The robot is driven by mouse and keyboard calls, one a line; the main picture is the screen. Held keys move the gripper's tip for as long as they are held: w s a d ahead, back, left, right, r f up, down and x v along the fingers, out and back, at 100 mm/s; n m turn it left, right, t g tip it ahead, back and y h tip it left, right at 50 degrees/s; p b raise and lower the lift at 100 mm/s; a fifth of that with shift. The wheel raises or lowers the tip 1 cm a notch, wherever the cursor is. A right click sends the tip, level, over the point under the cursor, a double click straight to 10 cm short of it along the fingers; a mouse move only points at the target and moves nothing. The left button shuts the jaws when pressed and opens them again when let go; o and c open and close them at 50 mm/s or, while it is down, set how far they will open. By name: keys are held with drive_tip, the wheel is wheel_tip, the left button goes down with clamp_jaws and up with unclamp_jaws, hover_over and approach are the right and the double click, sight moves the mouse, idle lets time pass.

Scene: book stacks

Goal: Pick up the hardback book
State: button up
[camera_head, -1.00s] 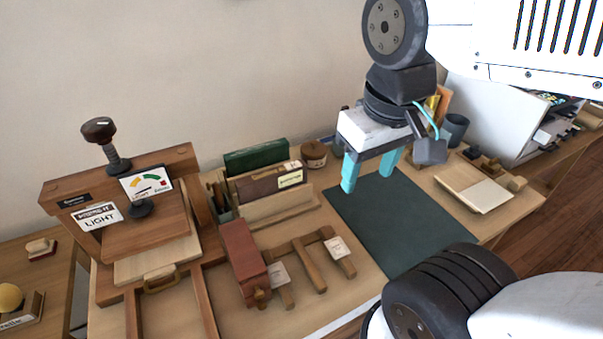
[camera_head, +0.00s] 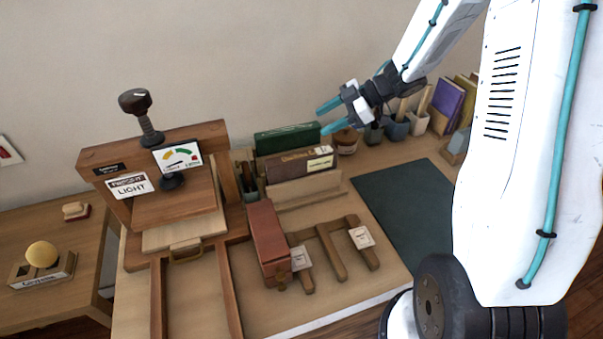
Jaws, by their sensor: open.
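A green book (camera_head: 287,138) and a brown book (camera_head: 291,167) with a pale label stand in a wooden rack (camera_head: 300,190) at the back of the table. I cannot tell which one is the hardback meant; their lower parts are hidden by the rack. My gripper (camera_head: 325,116) is open and empty, its teal fingers pointing left. In the picture it is just right of the green book's upper right end, apparently above the table.
A wooden press (camera_head: 160,200) with a dark knob stands left of the rack. A reddish box (camera_head: 267,238) and wooden tools (camera_head: 332,252) lie in front. A dark green mat (camera_head: 405,205) is bare at right. Pots (camera_head: 396,129) stand behind it.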

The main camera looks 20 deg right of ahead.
sight(305, 155)
drive_tip(key=s+f+g, duration=0.1)
drive_tip(key=s+g+y, duration=0.1)
drive_tip(key=s, duration=0.1)
drive_tip(key=s+f+n+g, duration=0.1)
drive_tip(key=shift+s+f+g+y, duration=0.25)
drive_tip(key=shift+f+g+y, duration=0.05)
drive_tip(key=shift+x, duration=0.9)
drive_tip(key=x, duration=0.5)
drive_tip(key=shift+w+a+f, duration=0.1)
drive_tip(key=shift+w+a, duration=0.1)
drive_tip(key=shift+a, duration=0.15)
clamp_jaws()
